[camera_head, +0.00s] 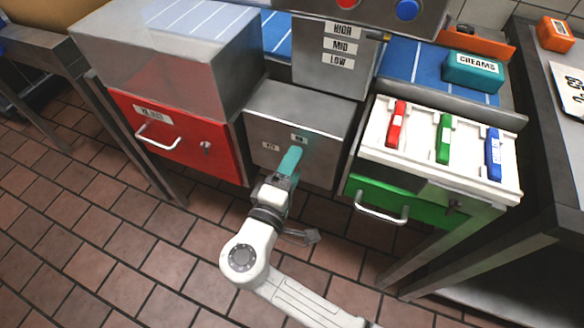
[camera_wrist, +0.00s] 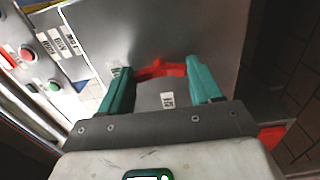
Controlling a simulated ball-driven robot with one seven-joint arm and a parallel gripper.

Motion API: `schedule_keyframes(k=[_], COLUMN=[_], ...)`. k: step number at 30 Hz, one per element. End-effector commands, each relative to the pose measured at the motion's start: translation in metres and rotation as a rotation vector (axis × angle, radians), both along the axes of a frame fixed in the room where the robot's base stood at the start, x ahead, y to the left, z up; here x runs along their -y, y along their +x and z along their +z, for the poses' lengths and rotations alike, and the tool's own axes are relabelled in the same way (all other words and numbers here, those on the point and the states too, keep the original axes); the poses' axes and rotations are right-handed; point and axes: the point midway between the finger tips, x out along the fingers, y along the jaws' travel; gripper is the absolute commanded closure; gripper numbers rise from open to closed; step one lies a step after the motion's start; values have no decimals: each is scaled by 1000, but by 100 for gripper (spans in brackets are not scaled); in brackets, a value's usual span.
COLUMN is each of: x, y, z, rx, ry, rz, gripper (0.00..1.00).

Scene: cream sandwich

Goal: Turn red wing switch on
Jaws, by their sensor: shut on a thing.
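The red wing switch (camera_wrist: 160,68) shows in the wrist view on a grey metal panel, spanning the space between the two teal fingers. My gripper (camera_wrist: 160,80) is shut on it, with one finger at each end of the wing. In the head view my gripper (camera_head: 293,155) reaches the front of the grey metal box (camera_head: 310,115). The fingers hide the switch there. The box front carries two small labels, one left of the fingers (camera_head: 270,146) and one just above them (camera_head: 299,138). Their text is too small to read surely.
A red drawer (camera_head: 180,145) with a handle is left of the box. A green drawer (camera_head: 420,205) is to the right, below a white panel (camera_head: 460,175) with red, green and blue switches. A teal CREAMS box (camera_head: 473,72) sits on a blue conveyor (camera_head: 415,62). Tiled floor lies in front.

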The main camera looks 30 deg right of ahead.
Motion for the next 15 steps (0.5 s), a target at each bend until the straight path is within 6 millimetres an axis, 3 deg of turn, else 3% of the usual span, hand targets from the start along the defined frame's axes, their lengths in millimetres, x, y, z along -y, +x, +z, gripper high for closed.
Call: schedule_keyframes(k=[9,10,15], x=[1,1,0], y=[-1,-1,0], z=[-2,-2,-1], rx=[0,0,0], ry=[4,4,2], rz=[-2,-2,-2], gripper=[67,33,17])
